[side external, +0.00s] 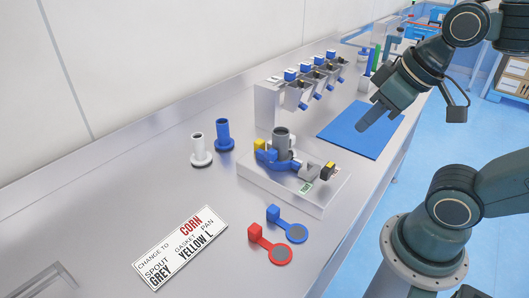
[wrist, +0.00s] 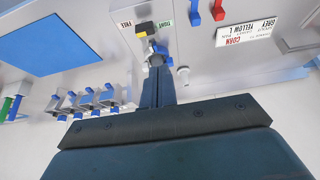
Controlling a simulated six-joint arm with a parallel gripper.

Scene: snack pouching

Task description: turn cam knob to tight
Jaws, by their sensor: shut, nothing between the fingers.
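The cam knob (side external: 310,171) is a pale grey piece at the right end of the white fixture block (side external: 309,203). Its black and yellow handle (side external: 328,170) points right, beside the red-lettered FREE label (side external: 336,171). The green TIGHT label (side external: 306,188) is nearer the block's front edge. In the wrist view the handle (wrist: 146,28) lies between FREE (wrist: 126,26) and TIGHT (wrist: 166,13). My gripper (side external: 362,128) is shut and empty, raised above the blue mat, behind and apart from the knob. Its fingers (wrist: 156,68) partly hide the fixture in the wrist view.
A grey spout (side external: 282,139) stands in the fixture's blue clamp (side external: 270,157). White (side external: 200,151) and blue (side external: 223,135) spouts stand left. Red (side external: 271,247) and blue (side external: 289,226) gaskets and a sign (side external: 180,247) lie in front. A dispenser row (side external: 298,87) stands behind. The blue mat (side external: 345,128) is bare.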

